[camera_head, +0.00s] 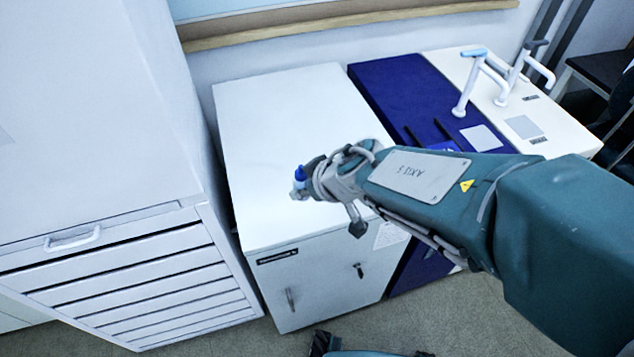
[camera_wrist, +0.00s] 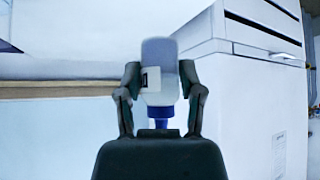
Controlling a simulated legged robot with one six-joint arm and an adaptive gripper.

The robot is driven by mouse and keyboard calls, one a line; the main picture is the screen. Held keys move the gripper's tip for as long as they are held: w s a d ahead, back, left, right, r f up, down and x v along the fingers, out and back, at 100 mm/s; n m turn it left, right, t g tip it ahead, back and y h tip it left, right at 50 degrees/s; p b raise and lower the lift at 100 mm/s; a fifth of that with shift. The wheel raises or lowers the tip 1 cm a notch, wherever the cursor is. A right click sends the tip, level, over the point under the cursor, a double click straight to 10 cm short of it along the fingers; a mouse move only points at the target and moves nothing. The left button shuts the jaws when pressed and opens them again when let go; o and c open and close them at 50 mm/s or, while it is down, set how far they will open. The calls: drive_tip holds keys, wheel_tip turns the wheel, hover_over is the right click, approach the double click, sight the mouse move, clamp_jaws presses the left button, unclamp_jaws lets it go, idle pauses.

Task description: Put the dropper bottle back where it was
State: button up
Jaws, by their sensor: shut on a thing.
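The dropper bottle (camera_wrist: 158,72) is white with a blue cap and a small dark label. In the wrist view it sits between both fingers of my gripper (camera_wrist: 160,88), which is shut on it. In the head view the bottle's blue part (camera_head: 299,174) shows at the tip of my gripper (camera_head: 303,186), over the white top of the middle cabinet (camera_head: 290,110). The bottle looks roughly upright in the head view. Its base is partly hidden, and I cannot tell whether it touches the cabinet top.
A taller white drawer cabinet (camera_head: 120,262) stands at the left. To the right are a dark blue unit (camera_head: 395,85) and a white unit with white, tap-like handles (camera_head: 485,80). The middle cabinet's top looks clear. A wooden rail (camera_head: 340,22) runs along the back wall.

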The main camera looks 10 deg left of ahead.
drive_tip(key=w+f, duration=0.2)
drive_tip(key=w, duration=0.1)
drive_tip(key=w+f, duration=0.5)
drive_tip(key=w, duration=0.1)
drive_tip(key=shift+a+f, duration=0.25)
drive_tip(key=shift+a, duration=0.1)
drive_tip(key=shift+w+d+f, duration=0.35)
drive_tip(key=shift+w+f, duration=0.05)
drive_tip(key=shift+w, duration=0.05)
drive_tip(key=f, duration=0.3)
drive_tip(key=shift+a, duration=0.25)
drive_tip(key=shift+a+f, duration=0.2)
drive_tip(key=shift+a, duration=0.05)
drive_tip(key=shift+d, duration=0.1)
drive_tip(key=shift+d, duration=0.1)
